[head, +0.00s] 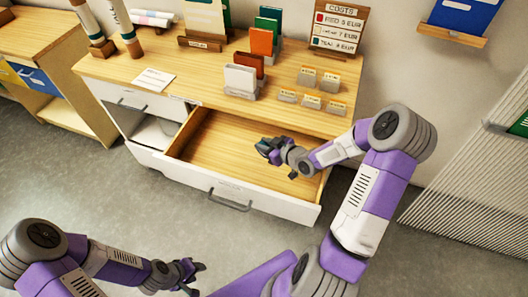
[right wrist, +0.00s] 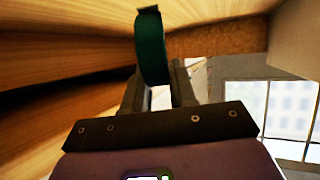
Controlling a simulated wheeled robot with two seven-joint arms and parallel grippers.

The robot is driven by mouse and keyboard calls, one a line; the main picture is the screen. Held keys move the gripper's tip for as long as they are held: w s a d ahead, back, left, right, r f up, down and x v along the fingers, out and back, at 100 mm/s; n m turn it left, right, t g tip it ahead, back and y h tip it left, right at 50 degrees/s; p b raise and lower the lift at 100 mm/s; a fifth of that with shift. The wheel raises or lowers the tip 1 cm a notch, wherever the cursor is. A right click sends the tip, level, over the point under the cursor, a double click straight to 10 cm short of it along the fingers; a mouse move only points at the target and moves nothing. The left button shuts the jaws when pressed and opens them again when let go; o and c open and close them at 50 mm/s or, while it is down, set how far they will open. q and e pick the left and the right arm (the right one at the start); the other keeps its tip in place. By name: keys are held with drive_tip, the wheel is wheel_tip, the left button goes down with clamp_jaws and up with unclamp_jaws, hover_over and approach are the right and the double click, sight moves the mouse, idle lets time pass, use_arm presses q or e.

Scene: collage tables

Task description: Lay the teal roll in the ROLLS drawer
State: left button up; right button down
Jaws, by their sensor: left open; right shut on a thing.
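The teal roll (right wrist: 152,50) is dark green-teal and stands between the fingers of my right gripper (right wrist: 160,88) in the right wrist view. In the head view my right gripper (head: 270,147) is over the open drawer (head: 212,150) and shut on the roll, which is small and mostly hidden there. The drawer is pulled out of the wooden-topped cabinet and its wooden inside looks empty. The label on its white front is too small to read. I cannot tell whether the roll touches the drawer floor. My left gripper (head: 194,272) is open and empty, low over the floor.
The cabinet top (head: 160,85) carries a price sign (head: 338,25), upright coloured cards in holders (head: 262,40), small tags (head: 312,100) and standing tubes. An open compartment (head: 155,132) is left of the drawer. A ribbed panel (head: 470,170) stands at the right.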

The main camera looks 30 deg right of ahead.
wheel_tip(320, 180, down, 3)
drive_tip(key=shift+f+b, duration=0.2)
drive_tip(key=shift+b, duration=0.3)
drive_tip(key=shift+f, duration=0.15)
drive_tip(key=c, duration=0.9)
unclamp_jaws()
drive_tip(key=shift+s+r, duration=0.15)
drive_tip(key=shift+r, duration=0.2)
drive_tip(key=p+v, duration=0.2)
drive_tip(key=v, duration=0.5)
drive_tip(key=shift+s, duration=0.1)
